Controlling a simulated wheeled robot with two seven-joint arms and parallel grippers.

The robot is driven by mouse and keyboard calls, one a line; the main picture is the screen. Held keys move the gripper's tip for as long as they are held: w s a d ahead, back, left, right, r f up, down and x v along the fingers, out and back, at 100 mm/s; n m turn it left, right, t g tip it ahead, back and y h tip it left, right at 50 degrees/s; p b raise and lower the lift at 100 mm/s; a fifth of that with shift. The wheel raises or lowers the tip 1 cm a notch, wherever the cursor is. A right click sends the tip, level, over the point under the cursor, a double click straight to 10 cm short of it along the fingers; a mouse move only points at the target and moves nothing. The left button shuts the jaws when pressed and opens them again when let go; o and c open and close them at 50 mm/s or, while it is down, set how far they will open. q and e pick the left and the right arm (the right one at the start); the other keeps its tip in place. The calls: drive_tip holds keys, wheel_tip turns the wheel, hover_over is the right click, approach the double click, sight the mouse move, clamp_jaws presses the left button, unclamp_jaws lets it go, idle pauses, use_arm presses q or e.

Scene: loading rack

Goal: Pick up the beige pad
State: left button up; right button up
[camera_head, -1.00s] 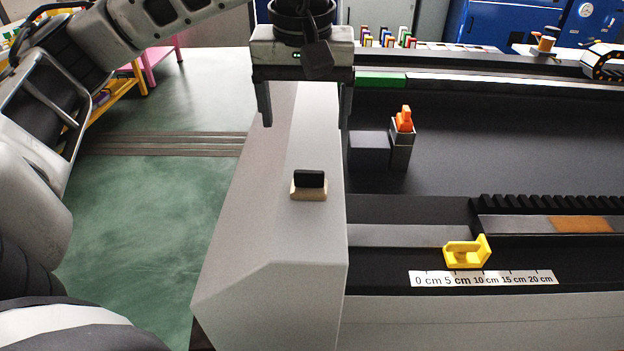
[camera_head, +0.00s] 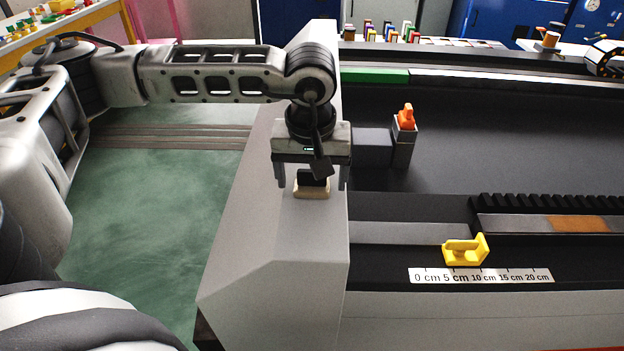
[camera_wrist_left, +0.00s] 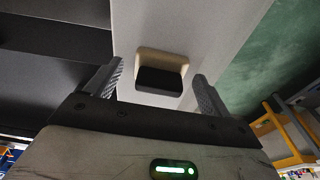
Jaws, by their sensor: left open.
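The beige pad (camera_head: 311,192) sits on the grey sloped-end ledge (camera_head: 270,240) of the machine, with a black block-like grip (camera_head: 313,179) on its top. My left gripper (camera_head: 312,180) is open above and around the pad's place, one finger to each side in the head view. In the left wrist view the beige pad (camera_wrist_left: 163,57) and its black grip (camera_wrist_left: 160,80) lie between and beyond the two fingertips (camera_wrist_left: 158,75), with gaps on both sides. No finger visibly touches it. My right gripper is not in view.
A grey block (camera_head: 372,147) and a holder with an orange piece (camera_head: 405,118) stand just right of the gripper. A yellow bracket (camera_head: 465,250) lies near a centimetre scale (camera_head: 482,276). The ledge in front of the pad is clear.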

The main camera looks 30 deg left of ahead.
use_arm(q)
drive_tip(key=c, duration=1.1)
drive_tip(key=shift+r, duration=0.5)
wheel_tip(320, 180, up, 2)
drive_tip(key=shift+r, duration=0.25)
drive_tip(key=s+r+b, duration=0.1)
drive_tip(key=s+r, duration=0.2)
drive_tip(key=s, duration=0.1)
drive_tip(key=s+r, duration=0.3)
drive_tip(key=s, duration=0.2)
drive_tip(key=s+r+b, duration=0.1)
drive_tip(key=s+r, duration=0.2)
drive_tip(key=s, duration=0.2)
drive_tip(key=shift+d+r+b, duration=0.3)
drive_tip(key=shift+d+b, duration=0.05)
drive_tip(key=shift+d, duration=0.05)
